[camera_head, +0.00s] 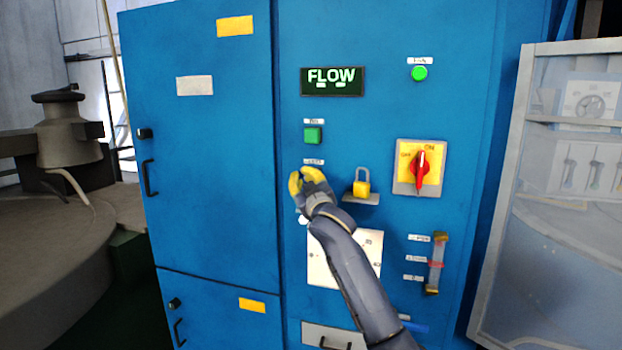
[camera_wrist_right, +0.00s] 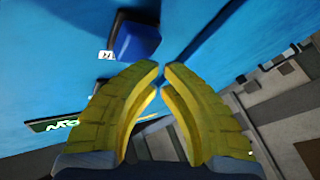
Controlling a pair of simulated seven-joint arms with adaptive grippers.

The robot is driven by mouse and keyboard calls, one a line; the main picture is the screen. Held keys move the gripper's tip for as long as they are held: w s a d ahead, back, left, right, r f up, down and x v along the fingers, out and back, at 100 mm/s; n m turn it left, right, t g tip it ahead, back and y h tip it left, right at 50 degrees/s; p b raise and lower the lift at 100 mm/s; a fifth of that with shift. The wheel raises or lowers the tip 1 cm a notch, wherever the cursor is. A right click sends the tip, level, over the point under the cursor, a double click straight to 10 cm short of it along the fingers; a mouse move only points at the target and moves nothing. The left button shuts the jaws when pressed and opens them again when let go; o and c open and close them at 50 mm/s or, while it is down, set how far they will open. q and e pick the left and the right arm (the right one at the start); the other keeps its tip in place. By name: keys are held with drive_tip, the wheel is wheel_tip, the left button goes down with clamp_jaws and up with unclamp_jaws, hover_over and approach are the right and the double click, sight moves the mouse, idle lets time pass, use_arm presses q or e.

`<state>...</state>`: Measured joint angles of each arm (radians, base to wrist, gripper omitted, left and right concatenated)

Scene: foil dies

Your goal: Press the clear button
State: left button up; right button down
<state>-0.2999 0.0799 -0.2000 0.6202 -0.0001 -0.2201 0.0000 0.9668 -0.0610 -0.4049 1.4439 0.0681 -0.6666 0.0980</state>
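In the right wrist view a blue block-shaped button (camera_wrist_right: 137,42) with a small white label (camera_wrist_right: 105,55) stands out beyond the fingertips (camera_wrist_right: 161,68). The fingertips are together with nothing between them. I see no contact with the button. The label text is too small to read. My left gripper is not in view.
A FLOW display (camera_head: 332,81) is above the buttons. A yellow padlock (camera_head: 362,188) and a red rotary switch (camera_head: 420,168) are to the right. A green round light or button (camera_head: 419,73) is higher up. A glazed panel (camera_head: 560,190) stands at the right edge.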

drive_tip(key=shift+w+d, duration=0.25)
drive_tip(key=shift+w, duration=0.5)
idle(1.0)
drive_tip(key=shift+s, duration=0.1)
idle(0.3)
drive_tip(key=shift+s+a, duration=0.3)
drive_tip(key=shift+s, duration=0.5)
drive_tip(key=shift+s+a, duration=0.25)
drive_tip(key=shift+s, duration=0.55)
drive_tip(key=shift+s+a, duration=0.25)
drive_tip(key=shift+s, duration=0.55)
drive_tip(key=shift+s+a, duration=0.25)
drive_tip(key=shift+s, duration=0.55)
